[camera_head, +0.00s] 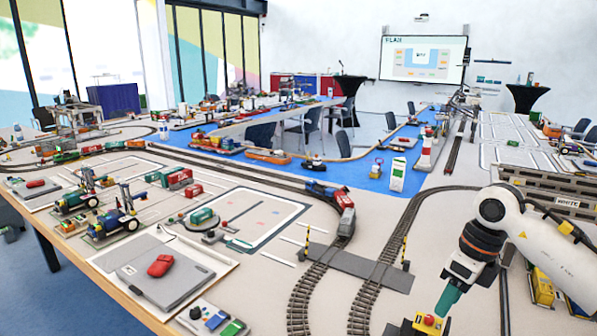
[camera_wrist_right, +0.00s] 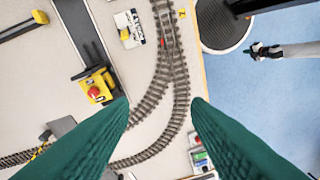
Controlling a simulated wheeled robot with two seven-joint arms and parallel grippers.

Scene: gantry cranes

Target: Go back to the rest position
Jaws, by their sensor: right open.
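My right arm comes in at the right of the head view. Its gripper (camera_head: 449,298) has green fingers and hangs above the front part of the layout table (camera_head: 270,262), near the curved railway tracks. In the right wrist view the gripper (camera_wrist_right: 160,103) is open, with its two green fingers wide apart and nothing between them. Tracks and tabletop show in the gap. What looks like my left gripper (camera_wrist_right: 257,47), with a green tip, shows small at the right of the wrist view, over the blue floor. Its finger opening is too small to make out.
A yellow device with a red button (camera_head: 430,321) stands below my right gripper. It also shows in the wrist view (camera_wrist_right: 96,90). A red and blue train (camera_head: 330,194) stands on the track. A grey laptop-like panel (camera_head: 163,277) carries a red object. The table's right edge borders blue floor.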

